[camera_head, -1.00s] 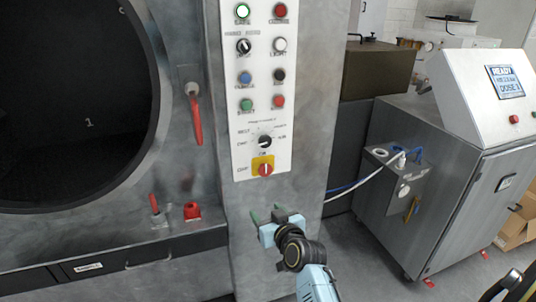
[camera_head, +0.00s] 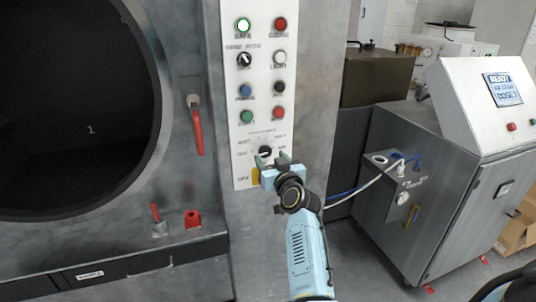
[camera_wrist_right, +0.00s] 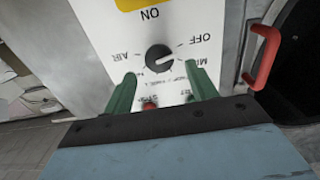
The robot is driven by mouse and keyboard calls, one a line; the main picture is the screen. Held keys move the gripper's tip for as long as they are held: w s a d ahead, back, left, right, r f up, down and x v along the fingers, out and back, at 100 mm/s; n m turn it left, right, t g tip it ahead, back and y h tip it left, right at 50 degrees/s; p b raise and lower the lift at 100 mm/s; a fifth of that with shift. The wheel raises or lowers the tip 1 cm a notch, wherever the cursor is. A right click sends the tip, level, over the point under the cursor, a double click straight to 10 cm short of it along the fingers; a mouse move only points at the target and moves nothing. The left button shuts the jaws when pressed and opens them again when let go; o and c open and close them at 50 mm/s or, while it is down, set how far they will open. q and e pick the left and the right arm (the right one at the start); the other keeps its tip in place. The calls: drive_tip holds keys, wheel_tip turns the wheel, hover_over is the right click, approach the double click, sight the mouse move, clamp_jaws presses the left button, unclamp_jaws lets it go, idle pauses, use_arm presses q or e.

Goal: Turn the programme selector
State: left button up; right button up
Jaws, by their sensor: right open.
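The programme selector (camera_head: 265,151) is a round black knob on the white control panel (camera_head: 240,130), below the rows of buttons. It also shows in the right wrist view (camera_wrist_right: 158,58), with words printed around it. My right gripper (camera_head: 272,160) is open, its green fingers in front of the panel at the selector's lower edge. In the right wrist view the two fingertips (camera_wrist_right: 161,76) stand either side of the knob, apart from it. I cannot tell how far the tips are from the panel. The red main switch is hidden behind my gripper; part of its yellow plate (camera_head: 255,176) shows.
A red door handle (camera_head: 196,125) sits left of the panel beside the round drum opening (camera_head: 75,100). Red levers are lower left. A steel cabinet with a display (camera_head: 503,88) stands at right, with cables. Free space lies before the panel.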

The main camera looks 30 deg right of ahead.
sight(266, 151)
drive_tip(key=shift+x, duration=1.55)
drive_tip(key=shift+c, duration=0.3)
drive_tip(key=c, duration=0.9)
